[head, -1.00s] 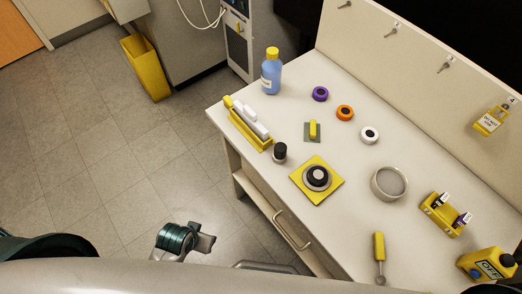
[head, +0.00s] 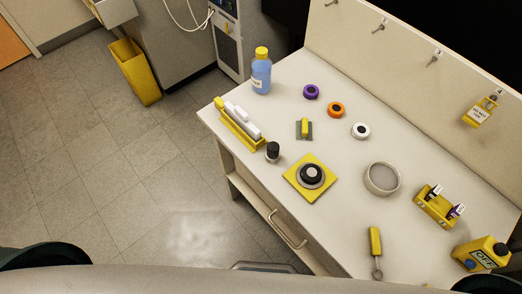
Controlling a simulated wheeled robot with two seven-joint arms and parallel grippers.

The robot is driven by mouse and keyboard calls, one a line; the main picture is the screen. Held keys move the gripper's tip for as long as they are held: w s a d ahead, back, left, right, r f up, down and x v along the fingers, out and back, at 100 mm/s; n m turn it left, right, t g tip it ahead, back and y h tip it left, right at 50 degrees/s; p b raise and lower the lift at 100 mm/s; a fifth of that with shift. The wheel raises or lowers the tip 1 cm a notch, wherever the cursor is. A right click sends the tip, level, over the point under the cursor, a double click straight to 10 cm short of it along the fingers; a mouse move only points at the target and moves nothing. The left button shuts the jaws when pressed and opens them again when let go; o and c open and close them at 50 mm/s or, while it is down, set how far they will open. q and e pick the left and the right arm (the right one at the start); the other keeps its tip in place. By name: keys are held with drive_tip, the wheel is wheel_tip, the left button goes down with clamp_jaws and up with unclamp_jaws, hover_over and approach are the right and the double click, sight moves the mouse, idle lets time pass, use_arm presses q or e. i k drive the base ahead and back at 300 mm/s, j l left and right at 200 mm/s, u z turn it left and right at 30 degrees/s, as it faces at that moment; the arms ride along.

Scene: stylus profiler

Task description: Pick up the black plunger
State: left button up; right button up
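A black round knob (head: 312,174) with a pale ring around it sits on a yellow square plate (head: 292,181) in the middle of the table; it looks like the black plunger. A small upright piece with a black top (head: 272,147) and a lighter lower part stands to its left, near the table's front edge. I cannot tell for certain which of the two is the plunger. Neither of my grippers shows in the head view.
The white table (head: 335,230) also holds a yellow rack of white pieces (head: 238,127), a blue bottle (head: 261,75), tape rolls (head: 336,109), a grey round dish (head: 382,178), a yellow-handled tool (head: 375,241) and a yellow OFF box (head: 482,255). A yellow bin (head: 135,72) stands on the floor.

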sight(272, 155)
drive_tip(key=j+z, duration=0.1)
drive_tip(key=z, duration=0.3)
drive_tip(key=j+z, duration=0.1)
drive_tip(key=z, duration=0.3)
drive_tip(key=j+z, duration=0.1)
drive_tip(key=z, duration=0.35)
drive_tip(key=j+z, duration=0.1)
drive_tip(key=z, duration=0.3)
drive_tip(key=k+j+z, duration=0.15)
drive_tip(key=j+z, duration=0.15)
drive_tip(key=j, duration=0.15)
drive_tip(key=k+j+z, duration=0.6)
drive_tip(key=j, duration=0.15)
drive_tip(key=k+j, duration=0.5)
drive_tip(key=j, duration=0.25)
drive_tip(key=i+z, duration=0.05)
